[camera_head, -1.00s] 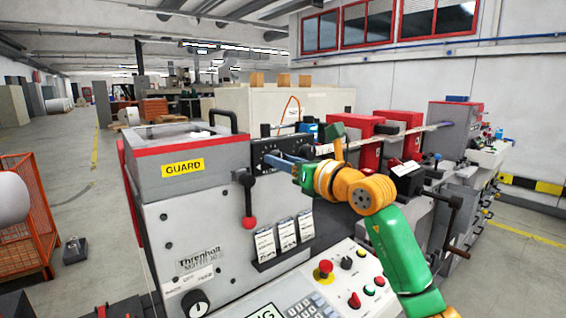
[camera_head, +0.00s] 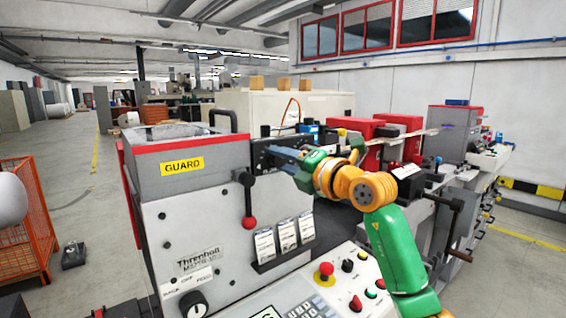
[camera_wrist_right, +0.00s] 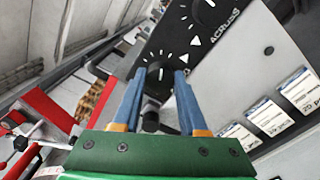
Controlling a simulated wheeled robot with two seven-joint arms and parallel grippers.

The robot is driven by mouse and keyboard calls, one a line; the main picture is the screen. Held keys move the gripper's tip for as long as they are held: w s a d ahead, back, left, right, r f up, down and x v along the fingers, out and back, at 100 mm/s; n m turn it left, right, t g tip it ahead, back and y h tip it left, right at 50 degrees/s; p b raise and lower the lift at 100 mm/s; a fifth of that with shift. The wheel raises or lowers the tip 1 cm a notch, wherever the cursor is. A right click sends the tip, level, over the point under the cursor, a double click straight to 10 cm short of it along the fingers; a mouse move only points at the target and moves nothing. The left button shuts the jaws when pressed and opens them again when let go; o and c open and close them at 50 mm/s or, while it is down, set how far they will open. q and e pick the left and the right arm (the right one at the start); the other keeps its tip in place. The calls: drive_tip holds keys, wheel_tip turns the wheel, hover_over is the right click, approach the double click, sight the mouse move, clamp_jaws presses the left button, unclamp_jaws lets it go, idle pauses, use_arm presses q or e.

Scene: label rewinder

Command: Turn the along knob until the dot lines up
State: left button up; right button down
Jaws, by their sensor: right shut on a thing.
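My right gripper (camera_head: 276,155) reaches in from the right to the black dial panel (camera_head: 262,160) on the machine's front. In the right wrist view, my right gripper (camera_wrist_right: 158,78) has its two blue fingers on either side of a dark knob (camera_wrist_right: 157,90), shut on it. This is the along knob, beside the knob labelled ACROSS (camera_wrist_right: 208,10). White tick marks and triangles show on the panel around it. The fingers hide part of the knob, and I cannot make out its dot. My left gripper is not in view.
Below the panel hang a red-balled lever (camera_head: 249,222) and several white tags (camera_head: 286,236). A control console (camera_head: 330,295) with a red stop button (camera_head: 326,269) lies lower. A yellow GUARD label (camera_head: 184,165) marks the cover on the left. Red machine blocks (camera_head: 372,130) stand behind my arm.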

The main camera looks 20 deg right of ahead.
drive_tip(key=m, duration=0.5)
drive_tip(key=shift+r, duration=0.15)
drive_tip(key=shift+m, duration=0.3)
idle(0.4)
drive_tip(key=shift+c, duration=2.2)
unclamp_jaws()
drive_tip(key=s+b, duration=0.1)
drive_tip(key=s+d+f+b, duration=0.1)
drive_tip(key=b, duration=0.1)
drive_tip(key=shift+s, duration=0.35)
drive_tip(key=v, duration=0.2)
drive_tip(key=b+v, duration=0.1)
drive_tip(key=v, duration=0.1)
drive_tip(key=shift+r, duration=0.4)
